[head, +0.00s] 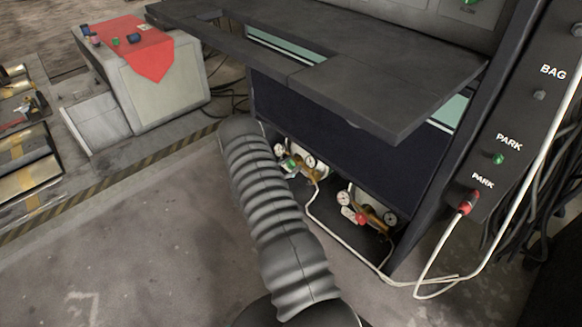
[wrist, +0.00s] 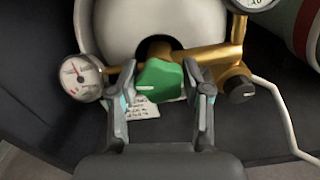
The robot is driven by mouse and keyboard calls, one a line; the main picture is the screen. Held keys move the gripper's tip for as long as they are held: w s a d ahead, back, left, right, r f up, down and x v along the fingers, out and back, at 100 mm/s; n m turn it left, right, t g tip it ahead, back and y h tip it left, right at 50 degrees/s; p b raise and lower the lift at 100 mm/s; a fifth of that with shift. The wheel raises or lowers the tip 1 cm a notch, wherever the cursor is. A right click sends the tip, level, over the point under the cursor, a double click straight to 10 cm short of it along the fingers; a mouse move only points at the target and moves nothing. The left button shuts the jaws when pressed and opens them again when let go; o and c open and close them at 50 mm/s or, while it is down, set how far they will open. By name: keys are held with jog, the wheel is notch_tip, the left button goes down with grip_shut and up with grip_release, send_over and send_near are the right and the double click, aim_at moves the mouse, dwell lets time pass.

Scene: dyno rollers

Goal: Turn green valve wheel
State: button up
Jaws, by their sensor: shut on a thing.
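The green valve wheel (wrist: 160,80) is in the middle of the wrist view, on the brass fitting of a pale gas bottle. My gripper (wrist: 161,88) has one finger on each side of the wheel and is shut on it. In the head view the green wheel (head: 289,165) shows as a small spot under the bench, just right of my arm. My arm's ribbed sleeve hides part of that area, and the fingers cannot be made out there.
Pressure gauges (wrist: 83,76) and a black knob (wrist: 238,88) flank the wheel. A second bottle with a red valve (head: 361,218) stands to the right. The dark bench top (head: 350,75) overhangs both. A white hose (head: 330,232) runs along the floor.

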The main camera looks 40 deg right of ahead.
jog(key=shift+f+m+b, duration=0.15)
jog(key=shift+m+b, duration=0.35)
jog(key=shift+b, duration=0.15)
jog(key=o, duration=1.2)
jog(key=shift+c, duration=0.2)
jog(key=a, duration=1.2)
jog(key=shift+s, duration=0.45)
